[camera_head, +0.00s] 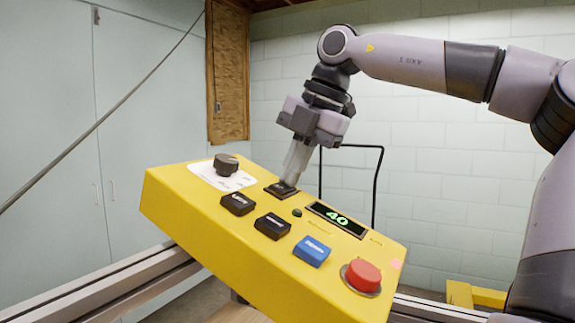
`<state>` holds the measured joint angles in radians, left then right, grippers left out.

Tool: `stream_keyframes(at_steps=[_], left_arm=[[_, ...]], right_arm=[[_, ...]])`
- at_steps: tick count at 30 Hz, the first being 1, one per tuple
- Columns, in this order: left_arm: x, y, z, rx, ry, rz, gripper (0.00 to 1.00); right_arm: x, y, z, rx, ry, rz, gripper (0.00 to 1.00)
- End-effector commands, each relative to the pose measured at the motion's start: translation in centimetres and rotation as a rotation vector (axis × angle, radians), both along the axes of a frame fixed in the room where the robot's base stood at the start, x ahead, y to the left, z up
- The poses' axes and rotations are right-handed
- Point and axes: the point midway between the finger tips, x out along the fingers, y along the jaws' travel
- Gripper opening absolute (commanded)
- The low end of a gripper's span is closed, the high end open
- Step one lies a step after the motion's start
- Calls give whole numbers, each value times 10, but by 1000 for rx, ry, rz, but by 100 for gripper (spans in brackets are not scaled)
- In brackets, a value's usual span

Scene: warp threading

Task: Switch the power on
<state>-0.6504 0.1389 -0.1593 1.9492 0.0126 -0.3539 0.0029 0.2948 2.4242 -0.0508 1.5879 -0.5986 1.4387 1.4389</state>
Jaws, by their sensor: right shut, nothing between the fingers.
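A yellow control panel (180,205) stands tilted in the middle of the view. A black switch (280,190) sits near its top edge, left of a lit display (337,219) showing green "40". My right gripper (290,180) is shut and empty, pointing down with its fingertips at the black switch. They appear to touch it or be just above it, and they hide part of it. I cannot read the switch's position. A small dark green round light (297,212) sits between the switch and the display. My left gripper is not in view.
The panel also carries a black knob (226,164) on a white dial plate, two black buttons (238,204), a blue button (311,251) and a red mushroom button (362,274). A metal rail (100,290) runs below. A thin black frame (380,175) rises behind the panel.

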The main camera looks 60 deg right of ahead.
Motion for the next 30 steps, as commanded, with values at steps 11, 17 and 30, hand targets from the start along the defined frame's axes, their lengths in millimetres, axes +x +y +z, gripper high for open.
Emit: stream_keyframes(at_steps=[11, 17, 30], left_arm=[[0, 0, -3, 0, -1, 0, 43], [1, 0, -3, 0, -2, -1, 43], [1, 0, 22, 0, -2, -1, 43]], right_arm=[[-3, 16, -7, 8, 25, 5, 0], [-3, 18, -6, 10, 24, 6, 0], [-4, 7, 20, 6, 14, 3, 0]])
